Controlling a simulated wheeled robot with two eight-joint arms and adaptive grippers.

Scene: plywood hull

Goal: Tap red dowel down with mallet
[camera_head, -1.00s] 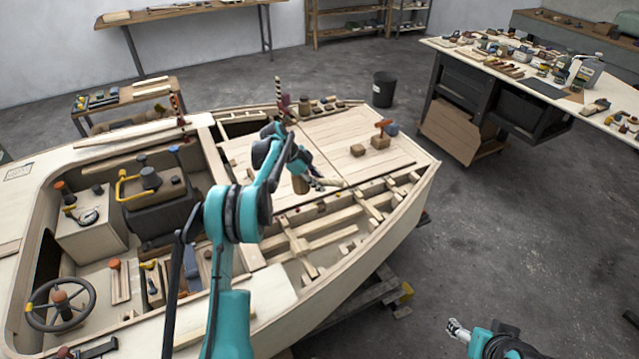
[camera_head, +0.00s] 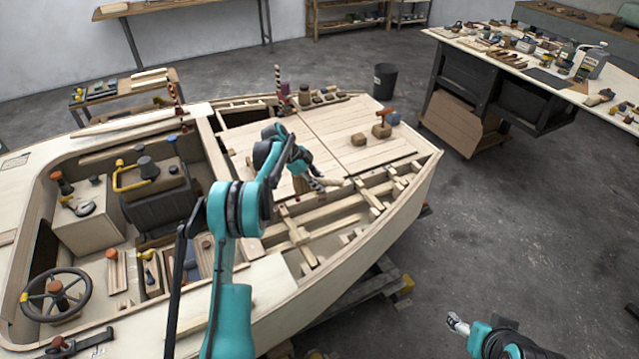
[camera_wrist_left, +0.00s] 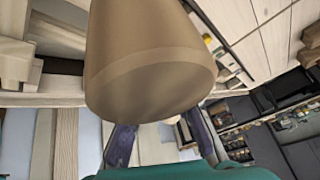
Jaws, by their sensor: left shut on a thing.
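The mallet shows a brown round head (camera_head: 300,184) and a pale handle (camera_head: 334,183). My left gripper (camera_head: 316,182) is shut on the mallet, over the inner edge of the hull's deck beside the open framing. In the left wrist view the brown mallet head (camera_wrist_left: 150,65) fills the upper middle, with my purple-grey fingers (camera_wrist_left: 162,138) below it. I cannot pick out the red dowel for certain; small dark red spots along the framing are too small to tell. My right gripper (camera_head: 457,323) is low at the right, away from the hull, and appears empty; its jaw opening is unclear.
The plywood hull (camera_head: 395,228) has open ribs at its near side. On the deck (camera_head: 335,128) stand two wooden blocks, one with a red-topped tool (camera_head: 385,115), and several jars at the back. A black bucket (camera_head: 385,80) and a loaded workbench (camera_head: 440,38) stand beyond.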

